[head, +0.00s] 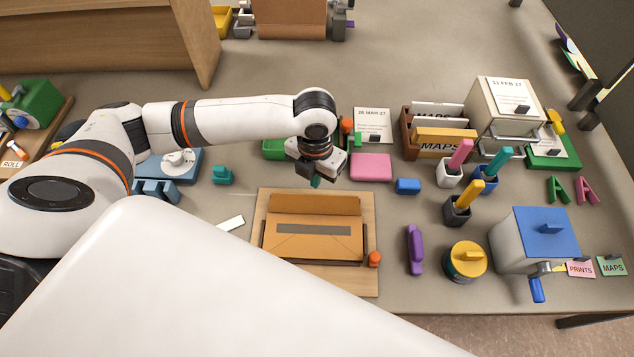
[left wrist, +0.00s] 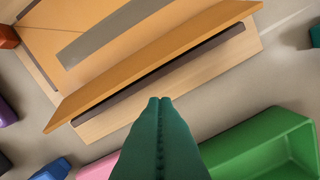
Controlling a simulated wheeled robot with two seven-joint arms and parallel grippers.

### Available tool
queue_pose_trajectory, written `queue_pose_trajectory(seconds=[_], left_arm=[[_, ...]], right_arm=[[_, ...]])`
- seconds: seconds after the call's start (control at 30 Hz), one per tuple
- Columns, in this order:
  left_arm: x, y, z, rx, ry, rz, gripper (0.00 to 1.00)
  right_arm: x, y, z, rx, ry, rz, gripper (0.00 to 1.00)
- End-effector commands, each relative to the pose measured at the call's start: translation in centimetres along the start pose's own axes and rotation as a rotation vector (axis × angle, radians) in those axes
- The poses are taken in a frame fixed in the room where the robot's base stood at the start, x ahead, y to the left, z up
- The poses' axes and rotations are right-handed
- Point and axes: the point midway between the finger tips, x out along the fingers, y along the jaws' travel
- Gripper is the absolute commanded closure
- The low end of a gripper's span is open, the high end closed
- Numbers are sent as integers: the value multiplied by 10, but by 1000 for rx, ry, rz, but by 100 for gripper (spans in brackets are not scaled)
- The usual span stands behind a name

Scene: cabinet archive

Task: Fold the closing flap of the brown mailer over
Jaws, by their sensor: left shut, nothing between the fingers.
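The brown mailer (head: 312,246) lies on a wooden board (head: 369,215), with a grey strip across it. Its closing flap (head: 315,205) is along the far edge, raised rather than lying over the strip. In the left wrist view the flap (left wrist: 150,65) shows nearly edge-on, with the mailer (left wrist: 85,20) beyond it. My left gripper (head: 316,182) is just beyond the flap, above the table. Its green fingertips (left wrist: 158,101) are together and empty, close to the flap; I cannot tell if they touch it. My right gripper is not in view.
A green tray (head: 274,149) and a pink block (head: 371,167) lie beyond the board. A blue block (head: 408,186), purple handle (head: 415,250) and yellow-topped round tin (head: 465,261) stand to the right. An orange knob (head: 375,259) is at the board's right side.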

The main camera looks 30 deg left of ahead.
Motion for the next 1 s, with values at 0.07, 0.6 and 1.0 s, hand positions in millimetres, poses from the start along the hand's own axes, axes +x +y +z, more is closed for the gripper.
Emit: queue_pose_trajectory(seconds=[0.07,0.6,1.0], left_arm=[[0,0,0,0,0,0,100],[-1,4,7,1,-2,0,100],[-1,14,25,2,-1,1,100]], right_arm=[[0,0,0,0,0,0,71],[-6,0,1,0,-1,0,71],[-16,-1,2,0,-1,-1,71]])
